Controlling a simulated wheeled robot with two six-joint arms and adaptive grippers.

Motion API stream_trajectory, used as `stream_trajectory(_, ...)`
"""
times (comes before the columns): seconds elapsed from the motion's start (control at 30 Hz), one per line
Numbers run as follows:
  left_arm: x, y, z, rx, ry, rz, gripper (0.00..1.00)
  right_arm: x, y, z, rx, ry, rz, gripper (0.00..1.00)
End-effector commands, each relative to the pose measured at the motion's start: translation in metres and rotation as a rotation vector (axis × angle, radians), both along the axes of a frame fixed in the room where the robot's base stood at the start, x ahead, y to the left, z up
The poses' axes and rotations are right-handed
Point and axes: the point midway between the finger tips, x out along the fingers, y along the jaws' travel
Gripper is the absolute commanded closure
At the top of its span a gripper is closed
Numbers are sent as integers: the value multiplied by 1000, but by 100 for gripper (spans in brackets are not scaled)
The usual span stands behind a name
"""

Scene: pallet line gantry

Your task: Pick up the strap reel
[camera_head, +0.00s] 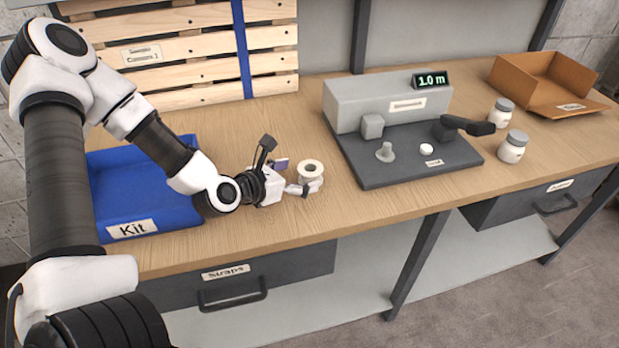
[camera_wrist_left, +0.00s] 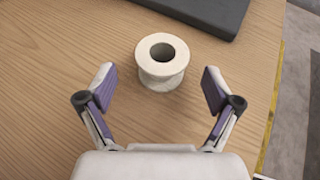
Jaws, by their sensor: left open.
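The strap reel (camera_head: 311,172) is a small white spool with a dark centre hole, standing upright on the wooden bench. My left gripper (camera_head: 288,172) is open just to the left of it, low over the bench. In the left wrist view the reel (camera_wrist_left: 162,60) stands ahead, roughly midway between and slightly beyond the open fingertips of my left gripper (camera_wrist_left: 159,80). Bench surface shows between both fingers and the reel, so they appear apart. My right gripper is in neither view.
A grey machine with a dark base (camera_head: 395,170) and a "1.0 m" display stands right of the reel. A blue Kit tray (camera_head: 180,214) lies under my left arm. Two white jars (camera_head: 512,148) and an open cardboard box (camera_head: 535,95) are farther right. The bench's front edge is near.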

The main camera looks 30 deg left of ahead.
Motion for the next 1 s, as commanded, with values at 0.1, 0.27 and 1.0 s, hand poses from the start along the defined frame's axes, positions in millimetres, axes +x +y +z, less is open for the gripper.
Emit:
stream_trajectory(0.1,16,-3,-9,8,1,-3,10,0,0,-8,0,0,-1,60)
stream_trajectory(0.27,25,-6,-11,1,0,-1,10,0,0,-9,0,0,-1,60)
stream_trajectory(1.0,25,-5,-9,-1,0,0,76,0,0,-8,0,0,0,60)
